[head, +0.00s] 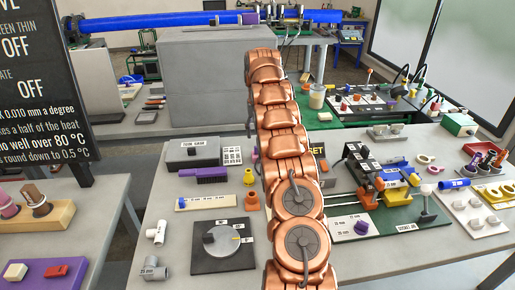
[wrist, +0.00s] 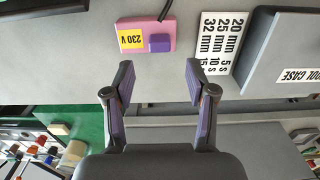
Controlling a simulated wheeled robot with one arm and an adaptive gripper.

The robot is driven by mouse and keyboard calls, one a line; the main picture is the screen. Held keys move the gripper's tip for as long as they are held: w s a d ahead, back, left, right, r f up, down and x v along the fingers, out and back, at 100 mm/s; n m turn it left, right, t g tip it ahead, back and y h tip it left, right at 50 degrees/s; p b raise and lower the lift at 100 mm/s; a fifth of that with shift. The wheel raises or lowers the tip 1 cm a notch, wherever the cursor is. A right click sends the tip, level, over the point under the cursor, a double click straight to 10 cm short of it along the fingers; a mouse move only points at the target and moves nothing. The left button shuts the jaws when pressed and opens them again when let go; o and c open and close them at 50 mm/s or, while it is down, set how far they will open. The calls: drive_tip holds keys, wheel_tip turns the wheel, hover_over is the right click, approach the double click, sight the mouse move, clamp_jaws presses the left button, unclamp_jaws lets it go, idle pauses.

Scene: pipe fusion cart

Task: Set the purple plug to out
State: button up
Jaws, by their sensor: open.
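A pink socket box (wrist: 147,37) with a yellow 230 V label lies on the grey table in the wrist view. The purple plug (wrist: 160,43) sits on the box beside the label, with a dark cable close by. Whether it is pushed in or pulled out I cannot tell. My gripper (wrist: 159,82) is open and empty, its two fingers apart from the plug and below it in the picture. In the head view my copper arm hides the gripper and most of the socket box (head: 256,154).
A grey case (wrist: 283,58) and a printed size card (wrist: 222,42) lie right of the socket in the wrist view. In the head view, a dial plate (head: 208,262), a purple brush (head: 205,174) and a green clamp board (head: 395,222) flank my arm.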

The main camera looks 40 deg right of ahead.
drive_tip(key=shift+f+p, duration=1)
drive_tip(key=shift+f, duration=2.75)
clamp_jaws()
